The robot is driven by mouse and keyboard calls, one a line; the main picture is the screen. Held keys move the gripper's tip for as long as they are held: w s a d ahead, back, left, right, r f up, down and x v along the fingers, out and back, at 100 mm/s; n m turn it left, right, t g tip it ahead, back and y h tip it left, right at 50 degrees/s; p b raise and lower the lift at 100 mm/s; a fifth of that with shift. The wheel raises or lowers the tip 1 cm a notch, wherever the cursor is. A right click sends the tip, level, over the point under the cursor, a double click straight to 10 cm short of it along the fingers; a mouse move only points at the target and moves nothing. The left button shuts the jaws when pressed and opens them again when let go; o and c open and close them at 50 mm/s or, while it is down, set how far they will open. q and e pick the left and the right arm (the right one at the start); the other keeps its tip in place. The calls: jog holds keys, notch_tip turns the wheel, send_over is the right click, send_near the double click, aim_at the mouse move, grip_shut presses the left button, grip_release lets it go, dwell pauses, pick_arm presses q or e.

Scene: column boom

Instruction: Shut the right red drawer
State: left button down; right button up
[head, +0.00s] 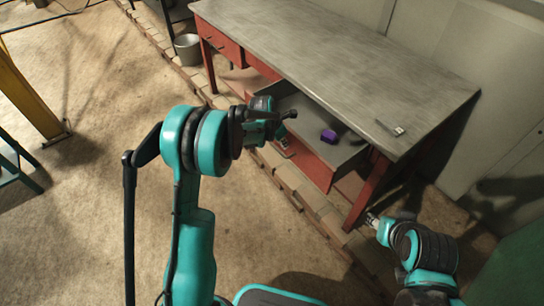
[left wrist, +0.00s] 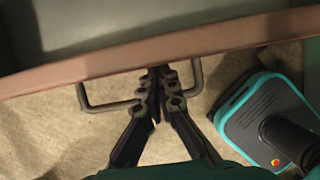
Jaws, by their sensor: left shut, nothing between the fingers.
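The right red drawer (head: 318,168) is pulled well out from under the grey-topped workbench (head: 330,50). A purple block (head: 329,136) lies inside it. My left gripper (head: 287,147) is at the drawer's front, partly hidden by my own arm in the head view. In the left wrist view my left gripper (left wrist: 155,78) is shut and empty. Its tips are at the drawer front (left wrist: 230,38), between the two ends of the bar handle (left wrist: 100,106). I cannot tell whether they touch it. My right arm's end (head: 372,220) is low by the bench's near right leg; its fingers are not clear.
The left red drawer (head: 222,45) looks shut. A small metal item (head: 391,128) lies on the benchtop. A grey bucket (head: 187,48) stands beyond the bench's left end. A brick edging (head: 290,185) runs along the floor before the bench. Open floor lies to the left.

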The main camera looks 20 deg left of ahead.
pick_arm(q)
jog(key=p, duration=0.2)
send_over(318, 135)
jog(key=shift+a, duration=0.2)
jog(key=shift+w+d, duration=0.1)
jog(key=shift+r, duration=0.1)
